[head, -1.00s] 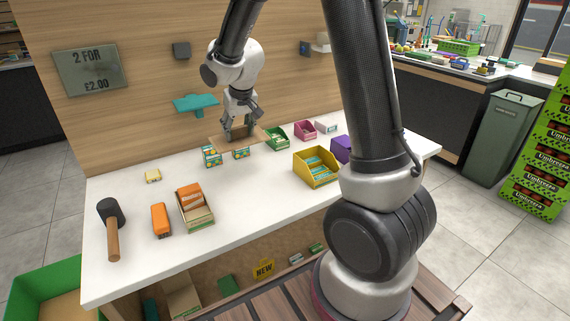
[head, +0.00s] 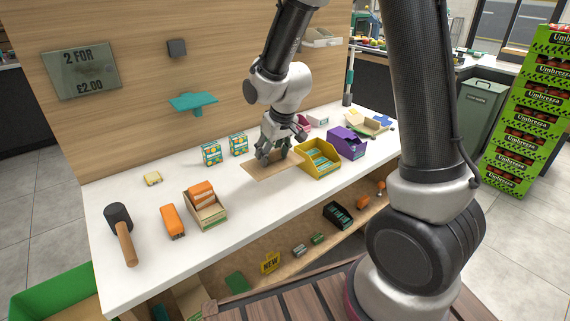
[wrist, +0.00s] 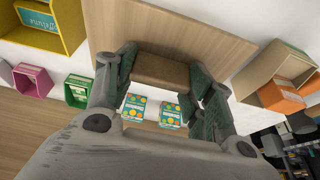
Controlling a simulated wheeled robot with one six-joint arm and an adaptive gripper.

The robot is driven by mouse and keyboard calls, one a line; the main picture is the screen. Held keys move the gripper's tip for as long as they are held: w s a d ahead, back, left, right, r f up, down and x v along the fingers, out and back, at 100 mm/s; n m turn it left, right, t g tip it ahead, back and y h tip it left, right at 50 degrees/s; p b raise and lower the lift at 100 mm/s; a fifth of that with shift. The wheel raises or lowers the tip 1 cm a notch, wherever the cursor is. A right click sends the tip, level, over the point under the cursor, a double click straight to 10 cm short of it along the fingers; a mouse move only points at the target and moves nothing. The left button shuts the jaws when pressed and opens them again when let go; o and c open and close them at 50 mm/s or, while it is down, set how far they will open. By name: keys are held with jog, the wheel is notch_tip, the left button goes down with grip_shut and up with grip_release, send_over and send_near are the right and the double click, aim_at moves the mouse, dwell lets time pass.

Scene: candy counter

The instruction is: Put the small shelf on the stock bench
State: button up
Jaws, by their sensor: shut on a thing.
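The small shelf (head: 258,170) is a light wood board with a darker wooden block on it. My gripper (head: 273,154) is shut on that block and holds the board roughly level, over or close to the white counter; I cannot tell whether it touches. In the wrist view the shelf (wrist: 205,38) spans the top middle, and my gripper (wrist: 160,85) has a finger on each side of the block. The yellow bin (head: 318,158) is just right of the board. I cannot tell which surface is the stock bench.
The white counter (head: 150,225) carries two small teal boxes (head: 212,153), an orange-filled tray (head: 206,207), a mallet (head: 121,230) and a purple bin (head: 347,142). A teal wall shelf (head: 193,102) sticks out behind.

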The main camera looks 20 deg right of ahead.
notch_tip(320, 180, down, 9)
jog(key=shift+r, duration=0.1)
dwell(0.4)
jog(key=o, duration=1.1)
jog(key=shift+c, duration=0.2)
jog(key=v, duration=1.2)
jog(key=shift+r, duration=0.1)
jog(key=s+d+r+m, duration=0.2)
jog(key=s+d+r, duration=0.5)
jog(key=r, duration=0.3)
jog(key=s+d+r, duration=0.3)
jog(key=s, duration=0.5)
jog(key=s+d+r+m+h, duration=0.1)
jog(key=s+d+r, duration=0.2)
jog(key=s, duration=0.4)
jog(key=shift+s+d+m, duration=0.3)
jog(key=shift+s+d, duration=0.05)
